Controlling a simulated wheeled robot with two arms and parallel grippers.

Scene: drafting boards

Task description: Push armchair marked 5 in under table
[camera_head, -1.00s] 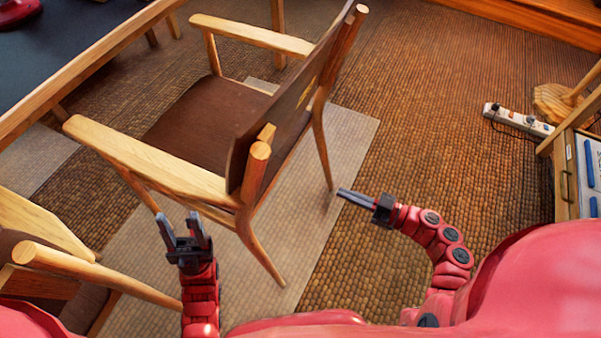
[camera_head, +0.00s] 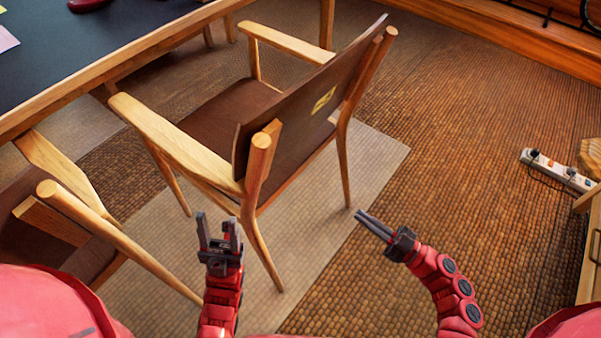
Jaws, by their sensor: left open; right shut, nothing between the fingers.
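An armchair (camera_head: 292,124) with a brown seat and back and pale wooden arms stands in the middle, its back turned toward me. A yellow mark shows on its backrest; I cannot read the number. The table (camera_head: 120,45), with a dark top and wooden edge, is at the upper left, in front of the chair. My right gripper (camera_head: 368,222) is shut and empty, to the right of the chair's back. I see no contact with the chair.
A second armchair (camera_head: 75,200) stands close at the lower left, partly cut off. A pale rug patch (camera_head: 330,215) lies under the middle chair. A white power strip (camera_head: 558,170) with a cable lies at the right beside a wooden cabinet. Brown floor is clear right of the chair.

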